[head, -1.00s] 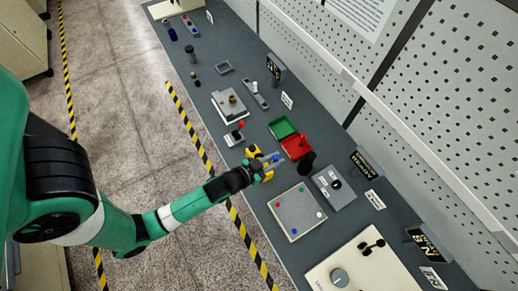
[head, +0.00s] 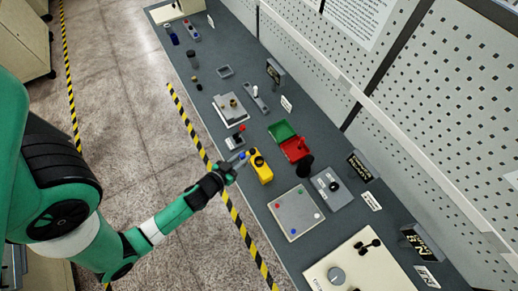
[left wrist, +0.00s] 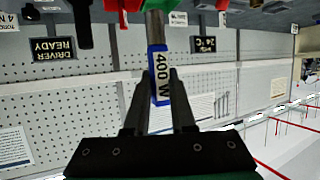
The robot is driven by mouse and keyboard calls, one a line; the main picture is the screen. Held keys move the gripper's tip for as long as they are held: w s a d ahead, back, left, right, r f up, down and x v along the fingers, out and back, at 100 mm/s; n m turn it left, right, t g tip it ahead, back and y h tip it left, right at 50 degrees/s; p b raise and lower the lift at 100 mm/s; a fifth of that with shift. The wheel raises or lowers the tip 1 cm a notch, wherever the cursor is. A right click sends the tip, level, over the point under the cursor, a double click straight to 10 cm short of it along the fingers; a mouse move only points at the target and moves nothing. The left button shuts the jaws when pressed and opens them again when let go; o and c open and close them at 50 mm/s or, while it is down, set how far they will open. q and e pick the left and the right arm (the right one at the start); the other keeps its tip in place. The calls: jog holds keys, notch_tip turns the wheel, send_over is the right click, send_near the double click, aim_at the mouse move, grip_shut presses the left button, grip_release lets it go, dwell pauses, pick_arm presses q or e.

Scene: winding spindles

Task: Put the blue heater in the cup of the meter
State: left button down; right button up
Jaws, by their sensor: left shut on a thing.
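The blue heater (left wrist: 157,62), marked "400 W" and with a grey metal end, is held between the fingers of my left gripper (left wrist: 160,78) in the left wrist view. In the head view the heater (head: 243,156) is small beside the yellow meter. The yellow meter (head: 264,173) stands on the bench, with a dark round cup (head: 258,161) on its top. My left gripper (head: 231,166) is just left of the meter in the picture, near the bench's front edge. The heater appears to be outside the cup. My right gripper is not in view.
Green (head: 282,131) and red (head: 297,149) bins lie behind the meter. A grey panel with coloured dots (head: 296,213) is to its right. A perforated wall (head: 420,110) backs the bench.

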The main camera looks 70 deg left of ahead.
pick_arm(q)
jog(key=w+a+f+b, duration=0.1)
jog(key=w+f+b, duration=0.1)
jog(key=f, duration=0.1)
jog(key=w+a+f+b, duration=0.1)
jog(key=w+f+b, duration=0.1)
jog(key=w+f, duration=0.1)
jog(key=w+f+b, duration=0.2)
jog(key=f+b, duration=0.1)
jog(key=f, duration=0.1)
jog(key=shift+w+a+f, duration=0.1)
jog(key=shift+w+a, duration=0.25)
jog(key=shift+a, duration=0.05)
jog(key=shift+s+f, duration=0.1)
jog(key=shift+f, duration=0.05)
jog(key=shift+r, duration=0.2)
jog(key=shift+f, duration=0.25)
jog(key=c, duration=0.8)
grip_release()
jog(key=shift+r, duration=0.1)
jog(key=shift+o, duration=0.2)
